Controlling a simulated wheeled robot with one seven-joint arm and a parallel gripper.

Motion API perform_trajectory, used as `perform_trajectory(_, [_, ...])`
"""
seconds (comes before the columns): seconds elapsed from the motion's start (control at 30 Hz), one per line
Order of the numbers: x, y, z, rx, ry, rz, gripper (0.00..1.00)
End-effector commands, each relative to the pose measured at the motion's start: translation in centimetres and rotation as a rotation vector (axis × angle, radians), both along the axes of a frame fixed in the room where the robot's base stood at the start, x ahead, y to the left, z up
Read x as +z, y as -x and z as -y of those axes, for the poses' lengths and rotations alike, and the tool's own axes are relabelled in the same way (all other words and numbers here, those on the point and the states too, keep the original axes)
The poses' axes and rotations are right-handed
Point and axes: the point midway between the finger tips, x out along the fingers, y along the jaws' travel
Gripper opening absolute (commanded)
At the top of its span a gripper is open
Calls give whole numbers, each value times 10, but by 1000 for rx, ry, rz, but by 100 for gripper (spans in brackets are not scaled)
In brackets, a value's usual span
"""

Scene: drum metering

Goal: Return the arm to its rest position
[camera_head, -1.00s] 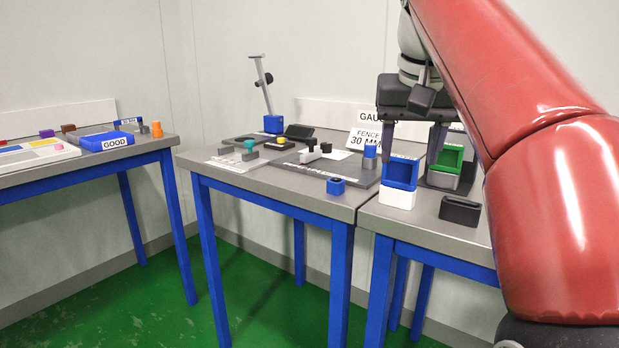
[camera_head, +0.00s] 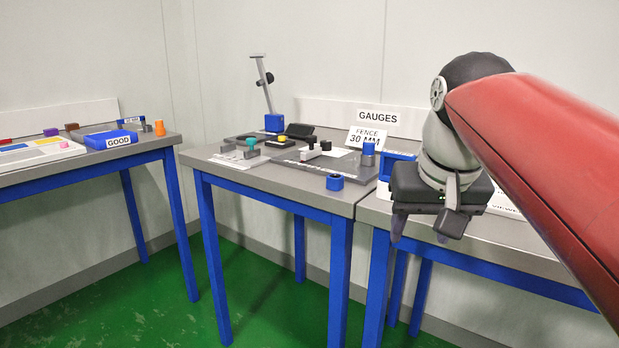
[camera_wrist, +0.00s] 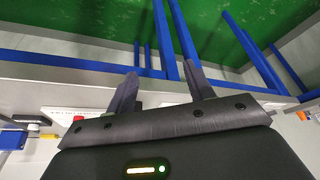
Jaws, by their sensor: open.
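My red arm (camera_head: 540,160) reaches in from the right of the head view, bent at a dark elbow-like joint. My gripper (camera_head: 422,232) hangs at its end with the fingers pointing down, near the front edge of the right table (camera_head: 520,245). In the wrist view my gripper (camera_wrist: 160,72) has its two dark fingers well apart, with nothing held between them. Behind the fingers show the table edge, blue legs and the green floor. My gripper and arm hide most of the right table's top.
A blue holder (camera_head: 389,160) is partly hidden behind my gripper. The left table (camera_head: 60,170) bears a blue GOOD tray (camera_head: 95,141). The floor in front is clear.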

Motion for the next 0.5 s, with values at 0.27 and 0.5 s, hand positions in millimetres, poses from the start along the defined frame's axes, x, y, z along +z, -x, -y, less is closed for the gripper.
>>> perform_trajectory(0.27, [-122, 75, -1, 36, 3, 49, 53])
perform_trajectory(0.5, [-196, 114, -3, 51, 11, 76, 53])
